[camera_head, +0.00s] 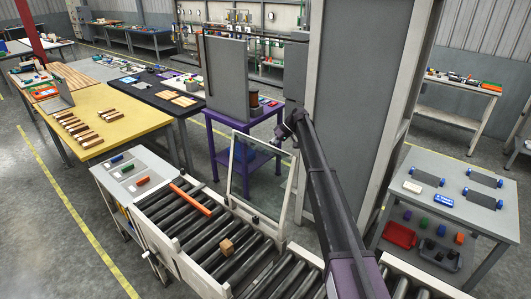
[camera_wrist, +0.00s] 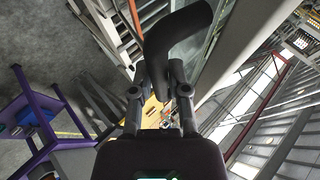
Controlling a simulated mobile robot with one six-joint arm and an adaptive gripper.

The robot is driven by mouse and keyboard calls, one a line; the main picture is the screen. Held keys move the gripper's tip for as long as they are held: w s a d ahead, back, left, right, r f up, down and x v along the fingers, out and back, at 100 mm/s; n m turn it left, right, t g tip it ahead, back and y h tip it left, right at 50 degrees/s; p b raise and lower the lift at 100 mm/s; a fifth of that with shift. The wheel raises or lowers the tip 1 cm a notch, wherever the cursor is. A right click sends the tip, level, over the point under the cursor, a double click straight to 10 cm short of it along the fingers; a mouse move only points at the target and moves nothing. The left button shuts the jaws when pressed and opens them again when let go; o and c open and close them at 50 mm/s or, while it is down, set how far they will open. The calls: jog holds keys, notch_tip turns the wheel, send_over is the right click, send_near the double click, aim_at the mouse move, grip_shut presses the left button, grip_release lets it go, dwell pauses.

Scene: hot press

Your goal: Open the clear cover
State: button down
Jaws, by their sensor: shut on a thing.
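The clear cover (camera_head: 262,172) is a see-through panel in a pale frame. In the head view it stands steeply tilted above the far side of the roller conveyor. My gripper (camera_head: 284,130) is at its upper right corner, small and dark in that view. In the wrist view my gripper (camera_wrist: 160,75) has its two fingers around a thick black curved handle (camera_wrist: 180,30), and it is shut on this handle. Where the handle joins the cover is hard to make out.
The roller conveyor (camera_head: 205,232) carries an orange bar (camera_head: 191,199) and a brown block (camera_head: 227,247). A grey column (camera_head: 352,110) stands close to my arm on the right. A purple table (camera_head: 240,112) stands behind the cover. A grey side table (camera_head: 455,185) is at right.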

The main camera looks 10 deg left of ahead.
jog(key=shift+w+f, duration=0.1)
jog(key=shift+w, duration=0.1)
dwell(0.3)
jog(key=c, duration=0.6)
grip_release()
jog(key=shift+w+a+f, duration=0.1)
